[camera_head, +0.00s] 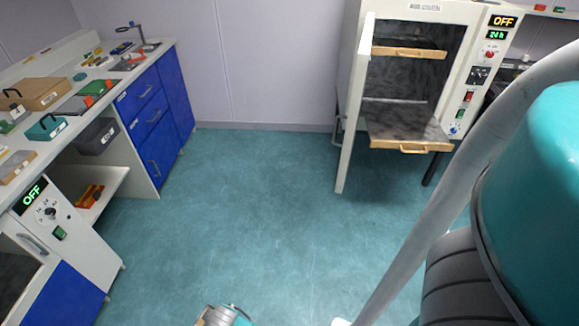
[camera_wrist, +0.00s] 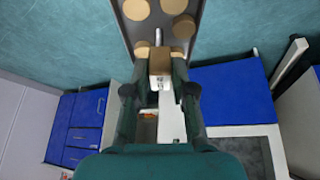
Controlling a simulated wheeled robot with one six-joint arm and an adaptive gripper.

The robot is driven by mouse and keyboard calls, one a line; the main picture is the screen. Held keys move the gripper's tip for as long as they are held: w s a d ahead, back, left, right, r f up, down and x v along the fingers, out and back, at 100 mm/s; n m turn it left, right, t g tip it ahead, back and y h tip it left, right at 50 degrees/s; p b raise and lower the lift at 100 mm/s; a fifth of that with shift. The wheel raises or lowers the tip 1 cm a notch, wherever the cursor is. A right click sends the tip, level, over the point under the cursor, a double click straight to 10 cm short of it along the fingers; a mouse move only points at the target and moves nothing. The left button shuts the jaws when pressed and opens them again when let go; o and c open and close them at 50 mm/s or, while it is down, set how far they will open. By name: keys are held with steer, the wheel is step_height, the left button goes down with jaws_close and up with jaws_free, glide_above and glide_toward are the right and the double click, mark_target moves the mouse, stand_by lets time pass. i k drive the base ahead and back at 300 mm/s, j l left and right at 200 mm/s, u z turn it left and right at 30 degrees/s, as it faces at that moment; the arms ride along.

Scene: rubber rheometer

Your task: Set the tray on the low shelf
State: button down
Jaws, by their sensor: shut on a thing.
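In the wrist view, my gripper (camera_wrist: 160,60) is shut on the tan handle block of the tray (camera_wrist: 132,35). The tray is a grey, long plate with several round tan discs on it, held above the floor; its far end is cut off by the top edge. In the head view, a low white open shelf (camera_head: 112,188) under the left bench holds red and orange things (camera_head: 89,196). My gripper and the tray are not clearly seen there; only a small teal and tan part shows at the bottom edge.
An oven cabinet (camera_head: 481,75) stands at back right, its door (camera_head: 355,100) open. It has an upper rack (camera_head: 409,52) and a lower rack (camera_head: 406,123) sticking out. A dark box (camera_head: 96,136) sits in the left bench beside blue drawers (camera_head: 149,121). The middle floor is clear.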

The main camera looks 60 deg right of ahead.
mark_target(390, 131)
steer(key=z, duration=1.7)
